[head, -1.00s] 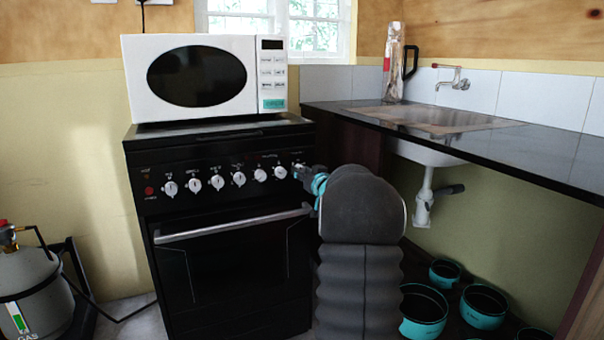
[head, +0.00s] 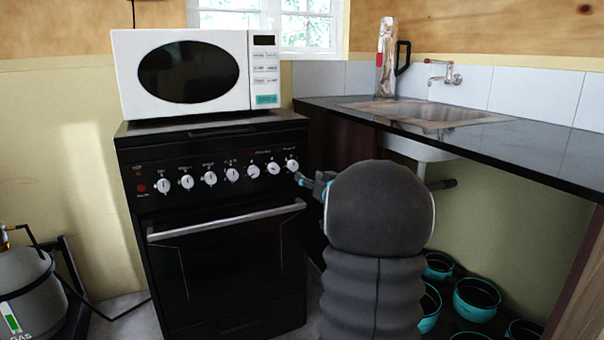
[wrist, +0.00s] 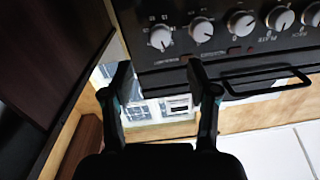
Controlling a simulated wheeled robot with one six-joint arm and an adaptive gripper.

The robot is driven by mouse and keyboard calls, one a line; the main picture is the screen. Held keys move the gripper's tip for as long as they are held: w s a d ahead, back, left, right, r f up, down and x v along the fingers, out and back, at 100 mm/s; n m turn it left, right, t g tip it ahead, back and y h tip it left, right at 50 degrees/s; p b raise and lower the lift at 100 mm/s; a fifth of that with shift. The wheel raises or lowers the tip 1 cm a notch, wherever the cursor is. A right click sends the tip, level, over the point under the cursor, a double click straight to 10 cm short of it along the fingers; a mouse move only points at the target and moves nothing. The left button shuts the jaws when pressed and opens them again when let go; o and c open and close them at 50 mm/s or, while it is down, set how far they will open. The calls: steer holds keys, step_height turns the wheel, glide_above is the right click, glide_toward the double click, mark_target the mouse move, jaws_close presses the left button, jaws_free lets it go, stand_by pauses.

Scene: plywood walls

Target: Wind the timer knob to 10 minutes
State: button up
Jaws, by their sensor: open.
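A row of several white knobs runs along the black stove's front panel. The labels are too small to tell surely which knob is the timer. The rightmost knob (head: 292,165) in the head view is closest to my gripper (head: 301,180), whose teal and grey fingers are just below and right of it, partly hidden by my arm. In the wrist view, which looks upside down, the end knob (wrist: 161,37) lies beyond the fingertips, roughly in line with the gap between them. My gripper (wrist: 163,72) is open, with nothing between its fingers.
A white microwave (head: 185,75) stands on the stove (head: 225,262). The oven door handle (head: 228,221) juts out below the knobs. A dark counter (head: 535,145) with a sink lies to the right, teal pots (head: 477,303) below it. A gas bottle (head: 28,285) stands left.

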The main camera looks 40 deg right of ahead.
mark_target(294, 167)
steer(key=shift+s+a, duration=0.25)
steer(key=shift+s, duration=1)
steer(key=shift+n+h, duration=0.4)
steer(key=shift+h, duration=0.1)
steer(key=x, duration=1.2)
steer(key=shift+a+f+p, duration=0.1)
steer(key=shift+a+p, duration=0.25)
jaws_close()
